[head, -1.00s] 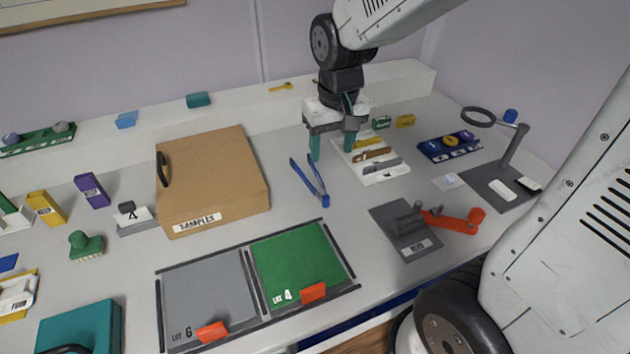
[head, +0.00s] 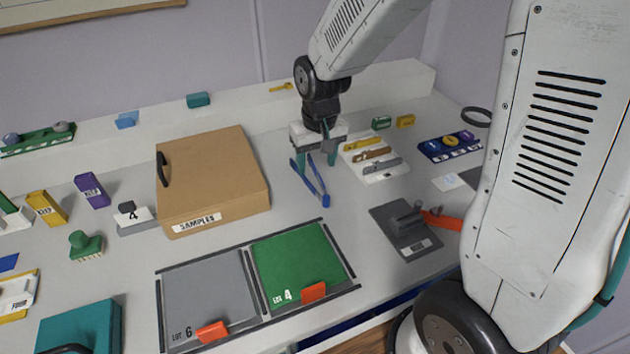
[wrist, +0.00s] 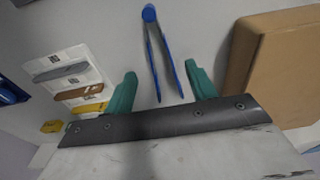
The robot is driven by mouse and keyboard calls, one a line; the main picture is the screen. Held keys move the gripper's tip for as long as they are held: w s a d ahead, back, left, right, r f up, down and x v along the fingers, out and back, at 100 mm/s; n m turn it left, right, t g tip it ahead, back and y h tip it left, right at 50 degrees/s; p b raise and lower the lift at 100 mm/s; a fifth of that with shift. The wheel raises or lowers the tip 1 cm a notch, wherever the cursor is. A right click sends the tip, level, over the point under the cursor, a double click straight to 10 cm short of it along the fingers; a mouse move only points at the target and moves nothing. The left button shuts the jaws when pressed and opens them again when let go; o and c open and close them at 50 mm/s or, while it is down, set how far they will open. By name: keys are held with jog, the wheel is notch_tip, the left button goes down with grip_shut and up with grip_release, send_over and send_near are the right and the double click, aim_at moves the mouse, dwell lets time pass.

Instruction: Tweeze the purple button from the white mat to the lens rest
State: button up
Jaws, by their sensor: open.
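The blue tweezers (head: 314,185) lie on the bench beside the cardboard samples box, their joined end toward the front. My gripper (head: 318,158) is open above their spread legs. In the wrist view the tweezers (wrist: 149,28) show between and beyond the two teal fingers of my gripper (wrist: 160,75), with nothing held. The small white mat (head: 449,183) lies at the right, partly cut off by my arm. I cannot make out the purple button on it. The magnifier's lens ring (head: 477,117) shows behind my arm; its stand and any lens rest are hidden.
The samples box (head: 225,170) stands close left of my gripper. A white tray with tools (head: 387,176) is close on the right. A grey plate with an orange lever (head: 440,221) and a green lot mat (head: 300,255) lie nearer the front.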

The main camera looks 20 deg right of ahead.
jog(key=shift+w+f, duration=0.2)
jog(key=shift+f, duration=1.45)
jog(key=shift+w+f, duration=0.15)
jog(key=shift+f, duration=1.5)
jog(key=c, duration=0.7)
jog(key=shift+r, duration=0.15)
notch_tip(320, 180, up, 12)
jog(key=shift+f, duration=0.1)
